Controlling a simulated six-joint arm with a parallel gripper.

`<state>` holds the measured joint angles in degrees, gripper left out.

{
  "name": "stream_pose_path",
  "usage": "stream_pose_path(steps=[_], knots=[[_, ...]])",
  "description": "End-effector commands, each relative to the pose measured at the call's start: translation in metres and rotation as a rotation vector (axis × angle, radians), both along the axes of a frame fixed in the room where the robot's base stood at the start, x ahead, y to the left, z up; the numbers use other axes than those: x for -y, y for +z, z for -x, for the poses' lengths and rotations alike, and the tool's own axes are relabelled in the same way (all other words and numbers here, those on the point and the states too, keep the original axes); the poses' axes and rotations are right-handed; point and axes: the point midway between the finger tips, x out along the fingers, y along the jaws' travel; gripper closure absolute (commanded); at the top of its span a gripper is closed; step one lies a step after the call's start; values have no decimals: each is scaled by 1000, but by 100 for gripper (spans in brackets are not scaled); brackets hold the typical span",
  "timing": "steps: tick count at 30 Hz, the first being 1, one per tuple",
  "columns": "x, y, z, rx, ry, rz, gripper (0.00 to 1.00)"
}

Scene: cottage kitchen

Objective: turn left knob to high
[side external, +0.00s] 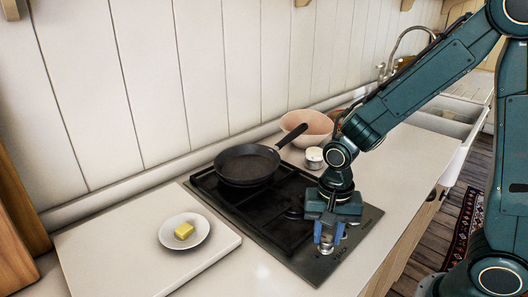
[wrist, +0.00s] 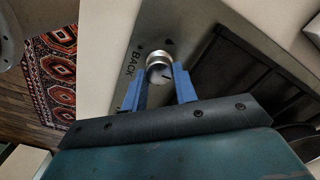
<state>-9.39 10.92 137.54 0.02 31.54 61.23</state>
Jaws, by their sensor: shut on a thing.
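A round silver knob (wrist: 157,61) sits on the dark cooktop panel, with the printed word BACK beside it in the wrist view. A short dark mark shows on its face. My gripper (side external: 328,241) points down over the front right part of the black cooktop (side external: 312,268). In the wrist view the two blue fingers of my gripper (wrist: 160,82) stand on either side of the knob and are shut on it. In the side view the fingers mostly hide the knob. I cannot tell its exact setting, and a second knob is not clearly visible.
A black frying pan (side external: 246,166) stands on the back of the cooktop, handle toward the right. A white plate with butter (side external: 184,230) sits on a white board (side external: 110,262) at left. A pink bowl (side external: 309,130) and a small white jar (side external: 314,157) stand behind my gripper.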

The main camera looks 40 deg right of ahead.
Motion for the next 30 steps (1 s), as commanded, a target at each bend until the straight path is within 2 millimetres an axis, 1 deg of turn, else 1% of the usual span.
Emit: stream_pose_path(steps=[5,11,30], knots=[[0,0,0,0,75,0,94],[0,0,-1,0,214,0,94],[-2,0,-1,0,812,0,94]])
